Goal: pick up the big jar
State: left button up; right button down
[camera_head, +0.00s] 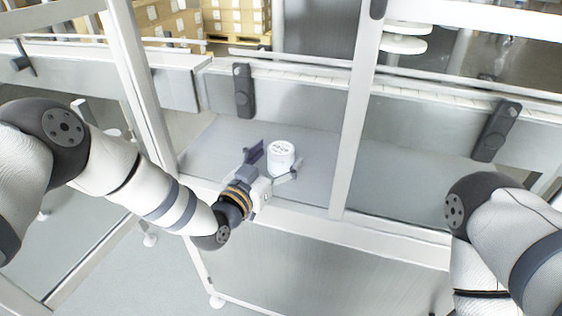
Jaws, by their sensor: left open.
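A white jar (281,157) with dark markings on its top stands upright on the grey metal surface (218,141), behind the front rail. My left gripper (275,162) reaches in from the left. Its fingers are spread wide, one at the jar's left and one at its front right. I cannot tell whether the fingers touch the jar. My right arm shows at the right edge, but its gripper is out of the picture.
White upright posts (357,110) and a front rail (330,224) frame the opening around the jar. A conveyor (310,92) runs behind. The grey surface right of the middle post looks clear. Stacked cartons (236,17) stand far back.

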pick_arm(q)
jog(key=shift+r, duration=0.25)
jog(key=shift+c, duration=0.4)
jog(key=c, duration=1.3)
pick_arm(e)
jog(key=shift+w, duration=0.1)
jog(key=shift+r, duration=0.1)
